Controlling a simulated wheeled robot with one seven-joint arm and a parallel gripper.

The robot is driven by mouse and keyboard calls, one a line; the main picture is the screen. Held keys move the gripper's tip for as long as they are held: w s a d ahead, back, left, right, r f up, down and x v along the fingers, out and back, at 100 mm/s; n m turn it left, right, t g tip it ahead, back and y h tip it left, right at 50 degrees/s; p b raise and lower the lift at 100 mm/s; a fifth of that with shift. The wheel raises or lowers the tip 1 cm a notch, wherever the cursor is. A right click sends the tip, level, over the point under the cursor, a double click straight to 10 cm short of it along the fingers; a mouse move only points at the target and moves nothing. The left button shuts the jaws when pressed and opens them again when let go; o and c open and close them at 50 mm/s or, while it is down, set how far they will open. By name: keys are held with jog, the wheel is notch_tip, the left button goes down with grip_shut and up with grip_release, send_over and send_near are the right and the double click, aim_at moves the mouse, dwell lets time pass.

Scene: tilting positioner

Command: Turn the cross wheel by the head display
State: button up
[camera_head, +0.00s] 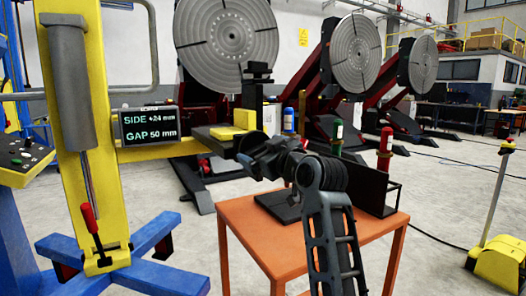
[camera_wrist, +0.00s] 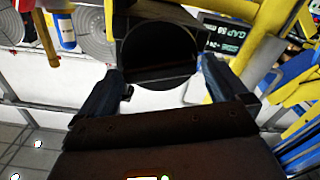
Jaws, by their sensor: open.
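The head display (camera_head: 149,125) is a dark screen on the yellow column, reading SIDE +24 mm and GAP 50 mm. It also shows tilted in the wrist view (camera_wrist: 226,36). A dark round face (camera_wrist: 158,52), which looks like the cross wheel, fills the space ahead of my gripper in the wrist view. My gripper (camera_wrist: 162,70) is open, with one finger at each side of the round face; I cannot tell whether they touch it. In the head view my gripper (camera_head: 246,146) is at the right end of the yellow slide, and the wheel is not clearly visible there.
An orange table (camera_head: 262,232) stands below my arm, with a black rack (camera_head: 366,186) and a red bottle (camera_head: 385,150) on it. The yellow column (camera_head: 100,190) stands on blue feet at left. Large grey discs (camera_head: 226,40) stand behind.

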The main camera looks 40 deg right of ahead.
jog(key=c, duration=0.8)
jog(key=shift+c, duration=0.2)
jog(key=shift+m, duration=0.4)
jog(key=m+p, duration=0.2)
jog(key=shift+r+m, duration=0.1)
jog(key=shift+m, duration=0.3)
jog(key=m+p, duration=0.3)
jog(key=m, duration=0.3)
jog(key=shift+d, duration=0.15)
jog(key=m+p, duration=0.3)
jog(key=m, duration=0.2)
jog(key=shift+d+m, duration=0.1)
jog(key=shift+m, duration=0.3)
jog(key=shift+f+m+p, duration=0.2)
jog(key=shift+m+p, duration=0.75)
jog(key=shift+m, duration=0.85)
jog(key=shift+s, duration=0.1)
